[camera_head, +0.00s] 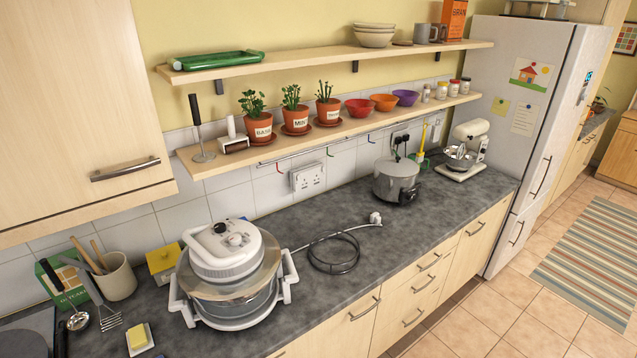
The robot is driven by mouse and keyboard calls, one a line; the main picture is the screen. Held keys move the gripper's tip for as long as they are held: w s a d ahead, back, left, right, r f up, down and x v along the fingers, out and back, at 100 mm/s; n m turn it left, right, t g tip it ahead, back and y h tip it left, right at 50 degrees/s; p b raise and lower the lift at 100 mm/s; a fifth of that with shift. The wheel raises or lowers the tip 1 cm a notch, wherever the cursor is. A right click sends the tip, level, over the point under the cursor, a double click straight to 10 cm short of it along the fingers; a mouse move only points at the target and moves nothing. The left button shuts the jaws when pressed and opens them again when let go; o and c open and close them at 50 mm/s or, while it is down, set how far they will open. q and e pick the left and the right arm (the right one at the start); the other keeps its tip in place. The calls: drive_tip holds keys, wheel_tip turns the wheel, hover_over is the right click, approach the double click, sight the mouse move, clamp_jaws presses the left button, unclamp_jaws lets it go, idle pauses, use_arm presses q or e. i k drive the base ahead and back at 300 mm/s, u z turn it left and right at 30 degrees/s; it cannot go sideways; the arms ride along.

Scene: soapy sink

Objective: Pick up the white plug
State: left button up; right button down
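The white plug (375,218) lies on the grey worktop, toward the back middle. A pale cord runs from it, left along the counter, to the side of the round white-lidded countertop cooker (222,251). A dark cable (333,262) lies in a loop between the cooker and the plug. A white double wall socket (308,178) is on the tiled wall, to the left of and above the plug. Nothing touches the plug except its cord. Neither of my grippers shows in the head view.
A grey pot-shaped cooker (396,180) stands just beyond the plug, and a stand mixer (467,150) farther right. A lower shelf (225,158) with potted herbs and bowls overhangs the back. The worktop (420,220) is bare in front of the plug.

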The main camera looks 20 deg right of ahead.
sight(376, 218)
drive_tip(key=k, duration=1.3)
drive_tip(key=z, duration=0.55)
drive_tip(key=i, duration=0.65)
drive_tip(key=z, duration=0.75)
drive_tip(key=i, duration=1.4)
drive_tip(key=u, duration=1.25)
drive_tip(key=i, duration=0.55)
drive_tip(key=u, duration=0.55)
